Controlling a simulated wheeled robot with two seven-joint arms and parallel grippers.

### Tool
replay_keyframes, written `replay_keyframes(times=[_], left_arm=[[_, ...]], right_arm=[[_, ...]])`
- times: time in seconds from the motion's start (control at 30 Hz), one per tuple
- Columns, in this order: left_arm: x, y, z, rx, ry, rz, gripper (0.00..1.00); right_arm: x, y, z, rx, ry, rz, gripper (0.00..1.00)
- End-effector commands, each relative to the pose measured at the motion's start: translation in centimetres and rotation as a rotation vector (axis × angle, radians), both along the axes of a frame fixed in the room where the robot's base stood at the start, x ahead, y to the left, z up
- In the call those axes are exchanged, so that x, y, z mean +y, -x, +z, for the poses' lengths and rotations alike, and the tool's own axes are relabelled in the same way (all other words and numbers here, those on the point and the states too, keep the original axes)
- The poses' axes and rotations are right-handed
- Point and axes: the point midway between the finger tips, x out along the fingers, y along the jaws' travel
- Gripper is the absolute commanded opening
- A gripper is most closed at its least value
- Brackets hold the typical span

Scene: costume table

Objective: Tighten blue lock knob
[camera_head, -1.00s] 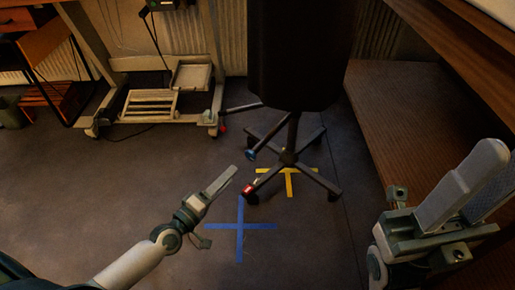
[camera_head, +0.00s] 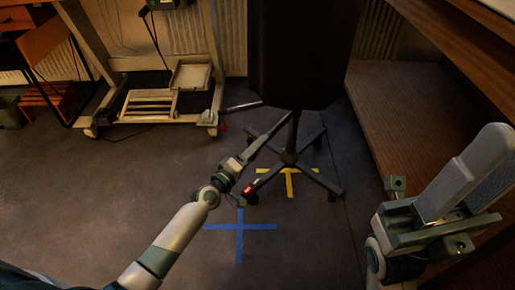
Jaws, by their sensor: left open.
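The blue lock knob is hidden now behind my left gripper (camera_head: 264,142). The knob belongs to the stand (camera_head: 289,158), a dark post on a several-legged base under a large black body (camera_head: 303,50). My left gripper is open, its fingers reaching up and right to the left side of the post, where the knob was seen before. I cannot tell whether the fingers touch the knob or are around it. My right gripper (camera_head: 475,165) is large at the right edge, apart from the stand; its opening is unclear.
A red part (camera_head: 249,191) is on the base's front left leg. Blue tape (camera_head: 240,228) and yellow tape (camera_head: 290,182) mark the floor. A wheeled frame (camera_head: 150,104) stands at the back left. A wooden shelf unit (camera_head: 410,110) borders the right. Front left floor is clear.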

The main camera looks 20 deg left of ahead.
Motion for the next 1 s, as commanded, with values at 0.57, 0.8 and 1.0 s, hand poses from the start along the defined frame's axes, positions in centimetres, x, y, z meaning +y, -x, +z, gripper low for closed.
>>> replay_keyframes(times=[0.57, 0.8, 1.0], left_arm=[[-0.19, -0.52, 0.04, 0.0, 0.0, 0.0, 0.11], [-0.19, -0.5, 0.03, -0.002, -0.006, 0.0, 0.1], [-0.21, -0.49, 0.03, -0.016, -0.044, -0.001, 0.1]], right_arm=[[0.18, 0.02, 0.01, 0.0, 0.0, 0.006, 0.31], [0.12, -0.01, 0.02, 0.0, 0.0, 0.004, 0.31], [0.04, -0.01, 0.07, 0.0, -0.001, 0.001, 0.31]])
